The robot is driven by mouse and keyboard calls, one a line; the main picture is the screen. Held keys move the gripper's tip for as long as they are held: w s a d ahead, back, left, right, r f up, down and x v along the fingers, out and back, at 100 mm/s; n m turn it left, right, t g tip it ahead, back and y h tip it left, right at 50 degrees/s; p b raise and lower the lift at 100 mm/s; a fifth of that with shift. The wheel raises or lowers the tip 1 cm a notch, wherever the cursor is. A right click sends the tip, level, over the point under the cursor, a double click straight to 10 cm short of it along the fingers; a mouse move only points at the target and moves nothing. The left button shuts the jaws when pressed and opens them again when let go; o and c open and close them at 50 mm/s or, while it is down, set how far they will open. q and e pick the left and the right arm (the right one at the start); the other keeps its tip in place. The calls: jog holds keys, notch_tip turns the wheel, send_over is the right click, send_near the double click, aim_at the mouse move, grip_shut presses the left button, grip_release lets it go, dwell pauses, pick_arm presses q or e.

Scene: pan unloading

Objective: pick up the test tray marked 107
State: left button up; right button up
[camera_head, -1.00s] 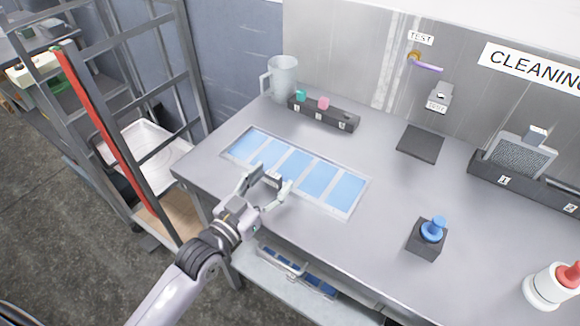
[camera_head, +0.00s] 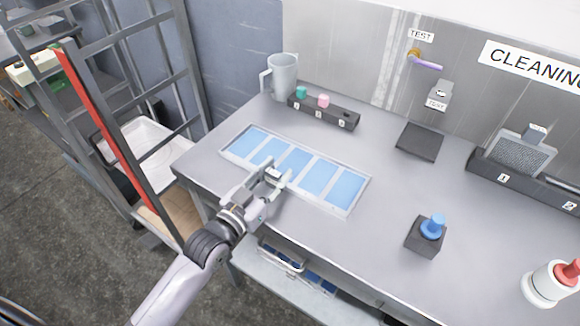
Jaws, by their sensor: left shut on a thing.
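The test tray (camera_head: 325,162) is a long light-grey frame with several blue sections in a row. It lies flat on the grey worktop near the table's front left edge. I cannot read the number 107 on it. My left gripper (camera_head: 273,177) reaches in from the lower left and is shut on the near long side of the tray, around its middle. The fingers hide the part they hold. My right gripper is out of view.
A clear jug (camera_head: 283,75) and a dark numbered holder (camera_head: 324,112) stand behind the tray. A dark block with a blue knob (camera_head: 432,230) and a red-topped white bottle (camera_head: 550,285) stand to the right. A metal rack (camera_head: 165,85) rises on the left.

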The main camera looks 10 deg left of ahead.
pick_arm(q)
grip_shut()
jog(key=shift+r, duration=0.1)
jog(key=shift+r, duration=0.1)
